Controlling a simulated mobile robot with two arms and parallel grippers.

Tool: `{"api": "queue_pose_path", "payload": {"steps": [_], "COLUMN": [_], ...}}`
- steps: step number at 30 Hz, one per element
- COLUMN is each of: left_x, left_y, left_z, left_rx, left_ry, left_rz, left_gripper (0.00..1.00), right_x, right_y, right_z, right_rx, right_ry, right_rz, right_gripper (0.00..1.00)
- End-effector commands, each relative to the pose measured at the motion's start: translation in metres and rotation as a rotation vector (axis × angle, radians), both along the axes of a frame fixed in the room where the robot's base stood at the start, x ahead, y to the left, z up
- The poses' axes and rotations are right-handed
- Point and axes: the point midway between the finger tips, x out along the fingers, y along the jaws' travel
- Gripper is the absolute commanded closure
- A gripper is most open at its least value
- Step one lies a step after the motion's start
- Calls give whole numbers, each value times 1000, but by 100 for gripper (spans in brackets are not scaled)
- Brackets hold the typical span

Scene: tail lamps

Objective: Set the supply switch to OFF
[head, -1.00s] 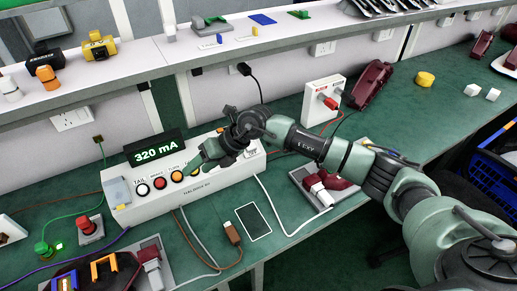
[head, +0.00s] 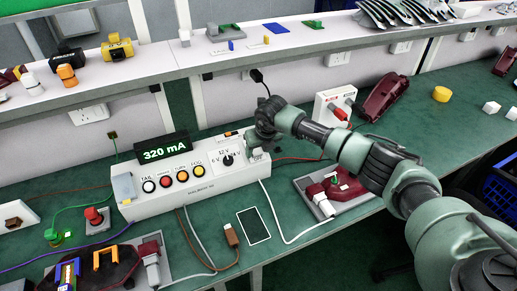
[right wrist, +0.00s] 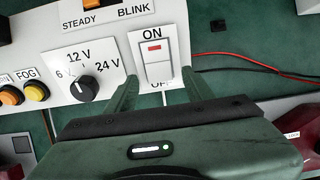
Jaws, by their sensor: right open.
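The supply switch (right wrist: 156,58) is a white rocker on a plate, with ON printed above it and a partly covered OFF below. A red mark shows on its upper half, near ON. It sits on the white test box (head: 160,208), whose display (head: 163,150) is lit with 320 mA. My right gripper (right wrist: 160,92) is open and empty, its two fingers spread to either side of the switch's lower end. In the head view, my right gripper (head: 257,148) is over the box's right end and hides the switch. I cannot tell whether it touches. My left gripper is not in view.
Left of the switch are a black voltage knob (right wrist: 84,88) and several round buttons, including FOG (right wrist: 36,92). A STEADY/BLINK switch (right wrist: 93,4) lies above. A red lamp (head: 335,186) on a grey base, a phone-like slab (head: 254,225) and cables lie near the box.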

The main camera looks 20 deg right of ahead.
Motion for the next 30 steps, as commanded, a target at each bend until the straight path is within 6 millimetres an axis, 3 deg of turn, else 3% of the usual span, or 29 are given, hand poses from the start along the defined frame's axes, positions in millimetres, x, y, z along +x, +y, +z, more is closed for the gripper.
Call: {"api": "queue_pose_path", "payload": {"steps": [8, 12, 14, 30], "left_x": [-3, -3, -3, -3], "left_y": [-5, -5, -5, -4], "left_z": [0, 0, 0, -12], "left_rx": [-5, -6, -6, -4], "left_ry": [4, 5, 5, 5], "left_rz": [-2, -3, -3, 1], "left_gripper": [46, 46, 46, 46], "right_x": [1, 1, 1, -2], "right_y": [0, 0, 0, -1], "right_z": [-2, -2, -2, -5], "right_rx": [0, 0, 0, 5], "right_ry": [0, 0, 0, -127], "right_rz": [0, 0, 0, -1], "right_gripper": [47, 86, 100, 100]}}
